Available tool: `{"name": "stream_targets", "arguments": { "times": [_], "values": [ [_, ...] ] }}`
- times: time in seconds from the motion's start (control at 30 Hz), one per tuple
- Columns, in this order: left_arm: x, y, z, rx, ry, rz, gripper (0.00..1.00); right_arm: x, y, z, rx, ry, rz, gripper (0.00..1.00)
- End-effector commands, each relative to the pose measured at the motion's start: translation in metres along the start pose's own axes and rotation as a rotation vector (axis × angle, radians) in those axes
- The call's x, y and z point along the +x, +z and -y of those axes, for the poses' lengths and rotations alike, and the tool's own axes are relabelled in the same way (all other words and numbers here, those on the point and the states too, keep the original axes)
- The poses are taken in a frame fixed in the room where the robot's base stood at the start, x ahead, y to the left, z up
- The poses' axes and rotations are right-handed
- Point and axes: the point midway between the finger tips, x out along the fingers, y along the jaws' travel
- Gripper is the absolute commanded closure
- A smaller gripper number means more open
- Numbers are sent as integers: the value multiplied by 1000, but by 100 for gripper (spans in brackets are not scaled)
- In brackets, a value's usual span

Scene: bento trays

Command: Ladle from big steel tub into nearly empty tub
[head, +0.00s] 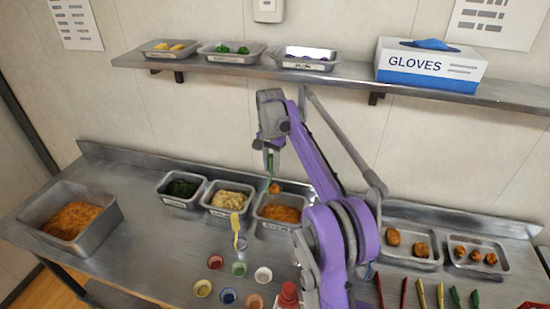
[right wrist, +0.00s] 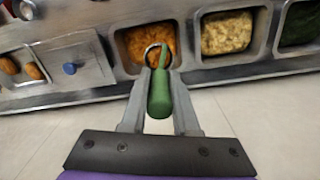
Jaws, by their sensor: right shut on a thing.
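The big steel tub (head: 102,224) stands at the left of the counter with shredded orange food inside. A smaller steel tub (head: 262,222) in the middle row also holds orange food; it shows in the right wrist view (right wrist: 122,62). My right gripper (head: 270,143) is shut on the green handle of a ladle (right wrist: 160,95), raised above this smaller tub. The ladle's bowl hangs low over the tub, with orange food at it (head: 275,188). I cannot tell whether the bowl touches the food. My left gripper is not in view.
Tubs of pale food (head: 229,200) and dark greens (head: 181,188) stand left of the smaller orange tub. A yellow-handled utensil (head: 236,228) is in front. Small coloured cups and a red bottle (head: 288,295) are near the front. Trays (head: 410,262) stand right. A shelf (head: 345,72) runs above.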

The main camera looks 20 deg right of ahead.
Motion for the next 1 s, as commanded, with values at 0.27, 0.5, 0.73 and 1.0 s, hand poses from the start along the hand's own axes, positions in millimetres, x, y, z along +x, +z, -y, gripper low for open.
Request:
{"name": "stream_targets", "arguments": {
  "times": [0.27,0.5,0.73,1.0],
  "values": [
    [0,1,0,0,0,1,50,12,1,0,0,1,1,100],
    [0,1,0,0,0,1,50,32,1,0,0,0,0,100],
    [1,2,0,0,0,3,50,41,-9,-18,7,-120,71,100],
    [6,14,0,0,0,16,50,48,-20,-38,8,-295,172,100]
  ]
}}
